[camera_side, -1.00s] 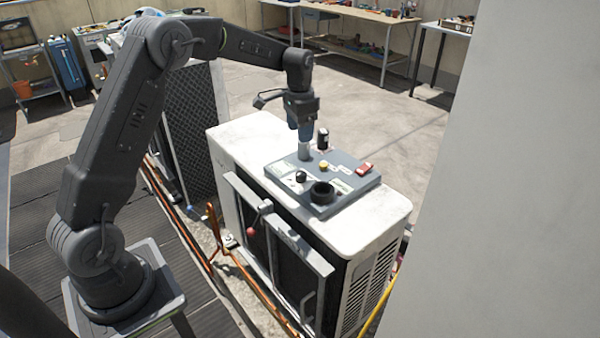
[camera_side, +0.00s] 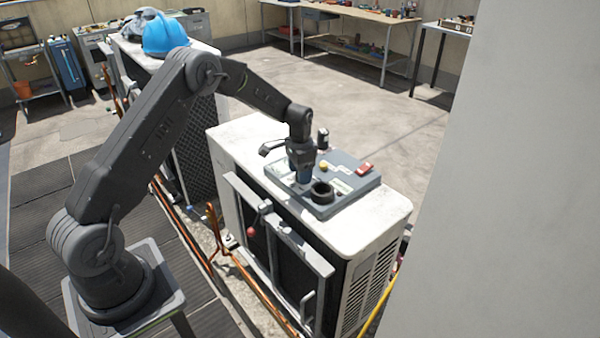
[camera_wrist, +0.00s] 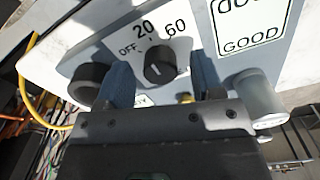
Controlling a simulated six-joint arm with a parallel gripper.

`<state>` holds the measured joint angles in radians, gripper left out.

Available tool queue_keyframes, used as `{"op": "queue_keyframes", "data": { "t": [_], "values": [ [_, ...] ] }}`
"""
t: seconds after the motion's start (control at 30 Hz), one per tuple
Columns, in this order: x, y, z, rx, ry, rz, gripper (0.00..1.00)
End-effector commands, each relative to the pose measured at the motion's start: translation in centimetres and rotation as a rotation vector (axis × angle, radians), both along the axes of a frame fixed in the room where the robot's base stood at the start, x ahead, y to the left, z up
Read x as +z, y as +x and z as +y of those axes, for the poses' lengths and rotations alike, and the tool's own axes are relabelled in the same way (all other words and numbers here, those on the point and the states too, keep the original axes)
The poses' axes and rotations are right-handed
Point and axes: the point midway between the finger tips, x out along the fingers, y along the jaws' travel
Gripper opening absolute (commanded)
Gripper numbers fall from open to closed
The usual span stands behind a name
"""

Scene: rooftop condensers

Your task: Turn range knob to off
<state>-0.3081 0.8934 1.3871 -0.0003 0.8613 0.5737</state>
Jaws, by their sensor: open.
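The range knob (camera_wrist: 160,66) is a round black knob on a white plate marked OFF, 20 and 60, seen in the wrist view. I cannot clearly tell which mark it points to. My gripper (camera_wrist: 159,70) is open, with one blue finger on each side of the knob and gaps between. In the side view my gripper (camera_side: 303,178) is low over the grey control panel (camera_side: 345,190) and hides the knob.
A black ring-shaped part (camera_side: 322,191) stands close beside my gripper on the panel. A yellow button (camera_side: 323,167), a red switch (camera_side: 365,168) and a dark upright cylinder (camera_side: 323,138) are nearby. A pale cylinder (camera_wrist: 262,97) stands right of my fingers in the wrist view.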

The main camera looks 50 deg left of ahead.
Motion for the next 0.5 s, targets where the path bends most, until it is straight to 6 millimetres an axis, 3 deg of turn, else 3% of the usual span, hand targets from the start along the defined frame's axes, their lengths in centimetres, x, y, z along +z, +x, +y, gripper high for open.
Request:
{"op": "queue_keyframes", "data": {
  "t": [0.37, 0.5],
  "values": [
    [-0.59, 0.0, 0.0, 0.0, 0.0, -0.001, 0.61],
    [-0.57, 0.0, 0.0, 0.0, 0.0, -0.001, 0.48]
  ]
}}
